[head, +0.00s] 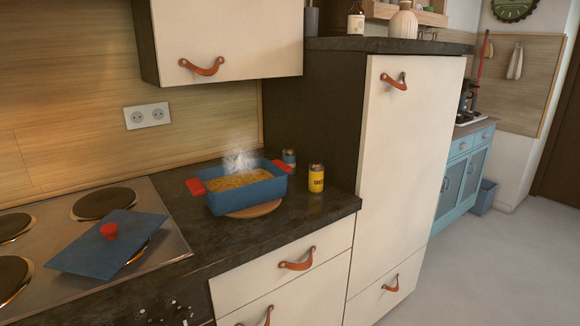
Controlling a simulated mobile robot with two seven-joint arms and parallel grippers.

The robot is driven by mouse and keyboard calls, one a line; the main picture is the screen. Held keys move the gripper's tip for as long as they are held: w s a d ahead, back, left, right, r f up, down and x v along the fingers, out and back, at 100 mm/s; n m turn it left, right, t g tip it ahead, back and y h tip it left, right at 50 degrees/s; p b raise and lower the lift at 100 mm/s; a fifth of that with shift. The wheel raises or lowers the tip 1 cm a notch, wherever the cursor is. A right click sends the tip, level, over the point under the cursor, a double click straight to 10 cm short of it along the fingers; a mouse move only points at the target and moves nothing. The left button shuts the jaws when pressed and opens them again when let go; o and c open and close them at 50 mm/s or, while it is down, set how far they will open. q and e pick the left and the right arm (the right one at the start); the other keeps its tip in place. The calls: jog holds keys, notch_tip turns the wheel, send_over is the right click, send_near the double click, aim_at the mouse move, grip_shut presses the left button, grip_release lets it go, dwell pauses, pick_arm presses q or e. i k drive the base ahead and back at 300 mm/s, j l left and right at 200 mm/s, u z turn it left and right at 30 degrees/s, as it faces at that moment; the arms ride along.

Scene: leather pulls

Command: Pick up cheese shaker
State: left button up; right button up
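A small yellow can-shaped shaker with a dark top (316,178) stands upright on the dark countertop, right of the blue baking dish and near the tall cabinet. A second small can, blue with a dark top (289,158), stands behind the dish and is partly hidden by its rim. The labels are too small to read, so I cannot tell for sure which is the cheese shaker; the yellow one fits best. Neither of my grippers shows in the head view.
A steaming blue dish (243,196) with red handles holds yellow food on a round wooden board (254,210). A blue lid with a red knob (108,240) lies on the stove (165,250). A tall cream cabinet (405,170) bounds the counter (225,245) at right. Open floor lies beyond.

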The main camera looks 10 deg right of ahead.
aim_at(317, 169)
jog(key=l+u, duration=0.1)
jog(key=u, duration=0.25)
jog(key=l+u, duration=0.1)
jog(key=u, duration=0.25)
jog(key=l+u, duration=0.1)
jog(key=u, duration=0.25)
jog(key=l+u, duration=0.35)
jog(key=k+l+u, duration=0.2)
jog(key=l+u, duration=0.15)
jog(key=k+l+u, duration=0.1)
jog(key=l, duration=0.2)
jog(key=k+l, duration=0.2)
jog(key=l, duration=0.15)
jog(key=k+l+u, duration=0.15)
jog(key=l, duration=0.15)
